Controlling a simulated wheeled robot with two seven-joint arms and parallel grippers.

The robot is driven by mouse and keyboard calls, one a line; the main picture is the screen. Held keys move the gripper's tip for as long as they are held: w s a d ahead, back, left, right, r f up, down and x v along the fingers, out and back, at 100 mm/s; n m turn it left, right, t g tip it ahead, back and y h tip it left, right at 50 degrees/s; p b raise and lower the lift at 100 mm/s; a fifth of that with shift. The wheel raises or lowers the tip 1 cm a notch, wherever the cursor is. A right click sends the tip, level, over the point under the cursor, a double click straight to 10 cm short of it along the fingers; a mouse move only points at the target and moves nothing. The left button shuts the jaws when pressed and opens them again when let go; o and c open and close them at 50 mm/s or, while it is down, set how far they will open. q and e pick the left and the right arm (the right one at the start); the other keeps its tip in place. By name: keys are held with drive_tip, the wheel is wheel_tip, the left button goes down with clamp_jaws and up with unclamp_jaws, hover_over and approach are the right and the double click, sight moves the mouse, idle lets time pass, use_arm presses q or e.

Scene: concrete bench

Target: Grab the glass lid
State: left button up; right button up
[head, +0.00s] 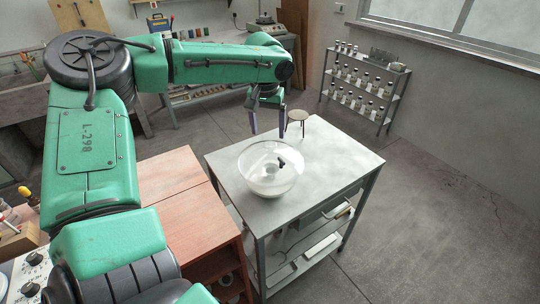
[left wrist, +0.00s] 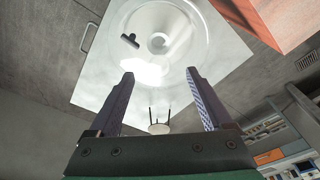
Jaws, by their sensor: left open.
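The clear glass lid shows as part of a wide round glass piece (head: 253,180) on the grey bench. I cannot tell lid from bowl. A dark T-shaped handle (head: 282,162) shows off-centre within its outline, and a pale ring shows near the middle. In the left wrist view the glass (left wrist: 190,22) and the dark handle (left wrist: 130,40) lie beyond my fingertips. My left gripper (head: 267,132) is open and empty, pointing down above the far side of the glass. It also shows in the left wrist view (left wrist: 160,73). My right gripper is not in view.
The bench top (head: 335,160) is clear to the right of the glass. A reddish wooden cabinet (head: 185,205) adjoins on the left. A shelf rack (head: 365,85) stands by the far wall.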

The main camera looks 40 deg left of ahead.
sight(271, 144)
use_arm(q)
drive_tip(key=f, duration=0.2)
drive_tip(key=w+f+p, duration=0.1)
drive_tip(key=f, duration=0.1)
drive_tip(key=w+a+f+p, duration=0.1)
drive_tip(key=f, duration=0.2)
drive_tip(key=shift+w, duration=0.15)
drive_tip(key=shift+f, duration=0.4)
clamp_jaws()
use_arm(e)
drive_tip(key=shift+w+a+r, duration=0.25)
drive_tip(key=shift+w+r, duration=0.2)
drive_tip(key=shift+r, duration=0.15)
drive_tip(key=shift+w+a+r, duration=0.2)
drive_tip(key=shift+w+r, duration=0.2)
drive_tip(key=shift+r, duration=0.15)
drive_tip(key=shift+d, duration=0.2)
